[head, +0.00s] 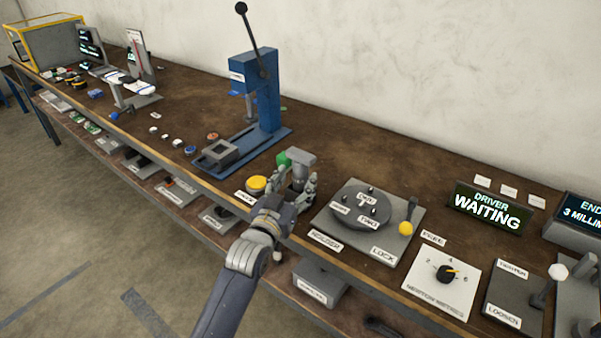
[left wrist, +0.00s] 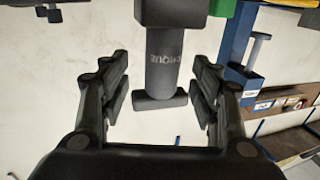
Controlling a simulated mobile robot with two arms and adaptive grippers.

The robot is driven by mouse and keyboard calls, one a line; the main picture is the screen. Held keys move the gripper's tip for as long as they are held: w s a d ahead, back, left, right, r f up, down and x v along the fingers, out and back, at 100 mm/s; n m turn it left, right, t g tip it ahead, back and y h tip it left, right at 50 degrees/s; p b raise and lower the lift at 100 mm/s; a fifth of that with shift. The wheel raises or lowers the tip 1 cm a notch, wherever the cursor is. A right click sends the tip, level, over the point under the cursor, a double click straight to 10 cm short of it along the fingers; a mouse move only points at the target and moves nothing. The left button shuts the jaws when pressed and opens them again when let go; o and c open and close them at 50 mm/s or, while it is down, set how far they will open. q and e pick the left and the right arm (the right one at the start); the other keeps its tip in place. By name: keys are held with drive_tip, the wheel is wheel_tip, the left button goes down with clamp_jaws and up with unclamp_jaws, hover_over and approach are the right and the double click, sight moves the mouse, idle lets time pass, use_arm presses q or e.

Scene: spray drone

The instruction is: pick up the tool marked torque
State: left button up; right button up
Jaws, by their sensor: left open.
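The grey tool marked torque (left wrist: 163,60) shows in the left wrist view, its dark lettering partly cut off. It has a thick block at one end and a crossbar at the other. In the head view its grey top (head: 301,156) rises above my left gripper (head: 300,184), near the front edge of the bench. My left gripper is open, and in the left wrist view (left wrist: 160,92) its fingers lie on either side of the tool's crossbar end, with gaps visible. The tool's lower part is hidden by the gripper in the head view. My right gripper is not in view.
A yellow button (head: 256,183) and a green object (head: 283,158) sit close by the gripper. A round indexing plate (head: 360,206) with pegs stands to the right. A blue press (head: 262,95) stands behind left. The bench's back middle is clear.

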sight(298, 175)
use_arm(q)
drive_tip(key=shift+x, duration=2.2)
drive_tip(key=shift+a+r, duration=0.1)
drive_tip(key=shift+c, duration=0.2)
drive_tip(key=c, duration=1.2)
drive_tip(key=shift+r, duration=0.1)
